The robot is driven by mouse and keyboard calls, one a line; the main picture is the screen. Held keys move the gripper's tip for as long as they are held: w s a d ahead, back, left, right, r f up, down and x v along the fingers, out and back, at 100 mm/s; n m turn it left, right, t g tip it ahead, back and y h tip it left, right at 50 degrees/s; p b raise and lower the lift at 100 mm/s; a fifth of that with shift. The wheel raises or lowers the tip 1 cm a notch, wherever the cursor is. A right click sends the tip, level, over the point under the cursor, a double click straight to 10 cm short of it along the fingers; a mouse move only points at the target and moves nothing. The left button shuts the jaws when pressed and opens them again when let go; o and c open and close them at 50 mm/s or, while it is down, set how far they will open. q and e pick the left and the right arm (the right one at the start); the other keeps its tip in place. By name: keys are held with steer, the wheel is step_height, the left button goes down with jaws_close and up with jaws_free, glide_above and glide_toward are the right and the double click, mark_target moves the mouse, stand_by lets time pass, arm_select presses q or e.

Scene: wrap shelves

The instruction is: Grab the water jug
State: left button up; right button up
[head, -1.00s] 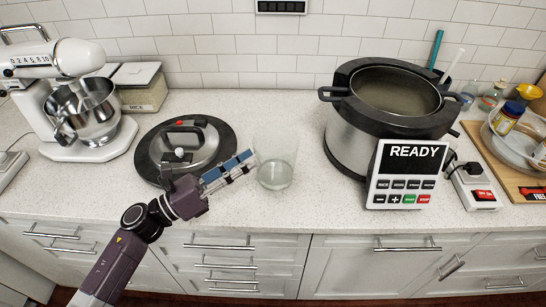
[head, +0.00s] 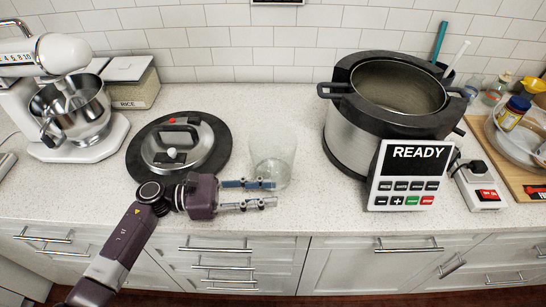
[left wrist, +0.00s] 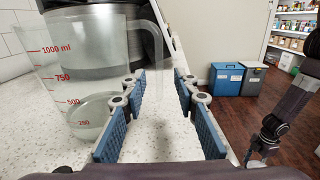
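The water jug (head: 272,160) is a clear measuring jug with red markings and some water low inside. It stands upright on the counter, right of the lid. In the left wrist view the jug (left wrist: 90,85) fills the left side, with its clear handle pointing right, ahead of the fingers. My left gripper (head: 275,194) is open and empty at the front side of the jug, its fingers pointing right. In the left wrist view the blue-padded fingers (left wrist: 162,82) are apart with nothing between the pads.
A round black-rimmed lid (head: 205,140) lies left of the jug. A large cooker (head: 345,140) with a READY panel (head: 405,175) stands right. A stand mixer (head: 75,145) is at the left. Counter between jug and cooker is clear.

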arm_select(q)
steer(key=shift+w+d+p, duration=0.15)
steer(key=shift+d+p, duration=0.3)
steer(key=shift+d, duration=1)
steer(key=shift+c, duration=0.6)
jaws_close()
